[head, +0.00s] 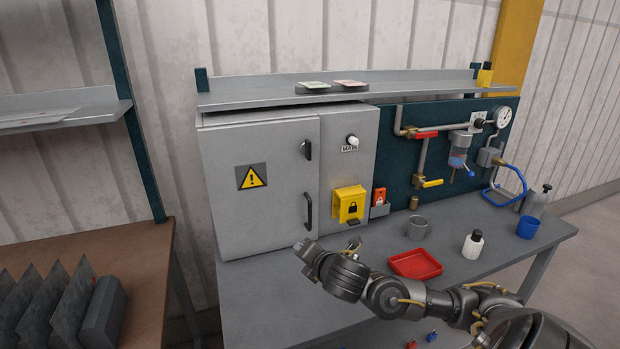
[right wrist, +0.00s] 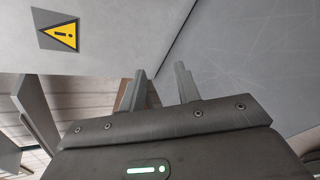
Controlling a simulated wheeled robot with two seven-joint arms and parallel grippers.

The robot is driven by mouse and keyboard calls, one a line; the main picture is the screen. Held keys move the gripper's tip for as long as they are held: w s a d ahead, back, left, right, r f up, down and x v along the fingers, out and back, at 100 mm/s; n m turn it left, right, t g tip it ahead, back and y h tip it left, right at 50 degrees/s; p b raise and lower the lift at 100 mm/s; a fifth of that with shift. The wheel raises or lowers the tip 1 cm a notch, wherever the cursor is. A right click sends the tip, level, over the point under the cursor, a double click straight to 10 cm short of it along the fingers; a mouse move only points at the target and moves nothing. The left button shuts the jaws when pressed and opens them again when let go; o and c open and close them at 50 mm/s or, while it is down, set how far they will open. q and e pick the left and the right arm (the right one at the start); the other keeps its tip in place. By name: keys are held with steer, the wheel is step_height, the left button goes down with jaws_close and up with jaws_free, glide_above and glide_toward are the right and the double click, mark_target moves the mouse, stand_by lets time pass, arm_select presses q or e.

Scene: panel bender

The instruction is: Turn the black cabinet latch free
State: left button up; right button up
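The black cabinet latch (head: 307,150) is a small dark piece near the upper right edge of the grey cabinet door (head: 262,205). It looks upright, and the door looks closed. My right gripper (head: 303,246) is below the latch and below the black door handle (head: 308,211), low in front of the cabinet and apart from the latch. In the right wrist view its two fingers (right wrist: 160,72) are spread with nothing between them. The latch does not show there; the door (right wrist: 110,30) and its warning sign (right wrist: 58,36) do. My left gripper is out of view.
Right of the door are a white knob (head: 352,141) and a yellow lock box (head: 348,204). On the bench stand a red tray (head: 415,264), a grey cup (head: 417,228) and a white bottle (head: 473,245). A shelf (head: 420,88) runs above the cabinet.

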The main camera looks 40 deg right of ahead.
steer(key=w+d+r+n+t+h, duration=0.1)
steer(key=w+d+r+n, duration=0.15)
steer(key=r, duration=0.35)
steer(key=w+d+r+n+t+h, duration=0.1)
steer(key=w+d+r+n+t, duration=0.15)
steer(key=r, duration=0.35)
steer(key=n+t, duration=0.1)
steer(key=n, duration=0.4)
glide_toward(310, 146)
steer(key=shift+h, duration=0.4)
steer(key=p+x, duration=0.2)
steer(key=x, duration=0.2)
steer(key=p+x, duration=0.3)
steer(key=x, duration=0.1)
steer(key=shift+w+a, duration=0.15)
steer(key=shift+w, duration=0.7)
steer(key=shift+f, duration=0.1)
jaws_close()
